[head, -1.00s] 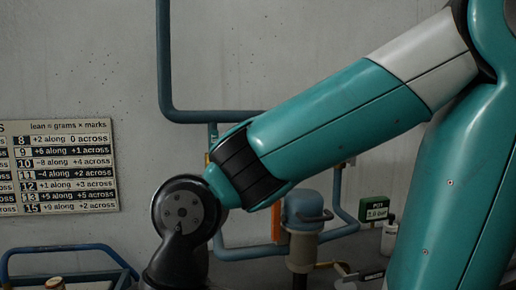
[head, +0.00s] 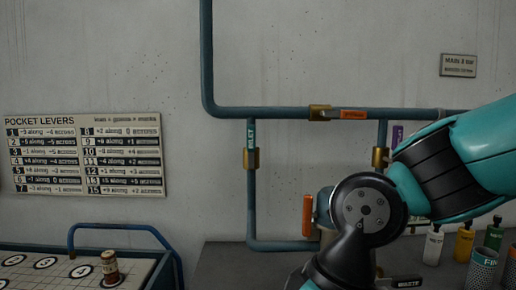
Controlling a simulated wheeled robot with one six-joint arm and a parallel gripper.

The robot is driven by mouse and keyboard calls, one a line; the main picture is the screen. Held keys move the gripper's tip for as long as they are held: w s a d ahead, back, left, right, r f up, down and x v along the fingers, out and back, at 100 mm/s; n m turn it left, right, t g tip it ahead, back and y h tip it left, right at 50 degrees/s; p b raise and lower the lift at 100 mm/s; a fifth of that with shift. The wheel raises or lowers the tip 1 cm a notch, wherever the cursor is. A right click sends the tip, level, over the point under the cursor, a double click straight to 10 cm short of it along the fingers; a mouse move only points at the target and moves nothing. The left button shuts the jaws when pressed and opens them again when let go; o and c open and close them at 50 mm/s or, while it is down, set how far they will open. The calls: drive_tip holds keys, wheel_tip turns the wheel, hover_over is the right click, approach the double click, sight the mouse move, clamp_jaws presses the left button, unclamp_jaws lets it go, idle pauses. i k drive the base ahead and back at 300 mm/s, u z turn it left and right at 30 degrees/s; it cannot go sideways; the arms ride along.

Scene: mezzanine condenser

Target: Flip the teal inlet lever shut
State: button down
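The teal inlet lever (head: 251,133) is a small upright handle lettered INLET, in line with the vertical blue pipe left of centre in the head view. It rises from a brass valve body (head: 251,158) on that pipe. My teal and black arm comes in from the right edge, and its dark round joint stands right of the lever and lower in the picture, apart from it in the view. My gripper is out of the frame, so its opening and anything in it are hidden.
An orange lever (head: 353,115) lies along the upper pipe, and a purple one (head: 397,135) stands right of it. An orange upright handle (head: 307,215) is beside my arm. Several bottles (head: 465,242) stand at right.

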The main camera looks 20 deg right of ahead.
sight(250, 128)
drive_tip(key=z, duration=0.2)
drive_tip(key=i, duration=0.4)
drive_tip(key=k, duration=0.65)
drive_tip(key=u, duration=0.05)
drive_tip(key=i, duration=1.2)
drive_tip(key=u, duration=0.65)
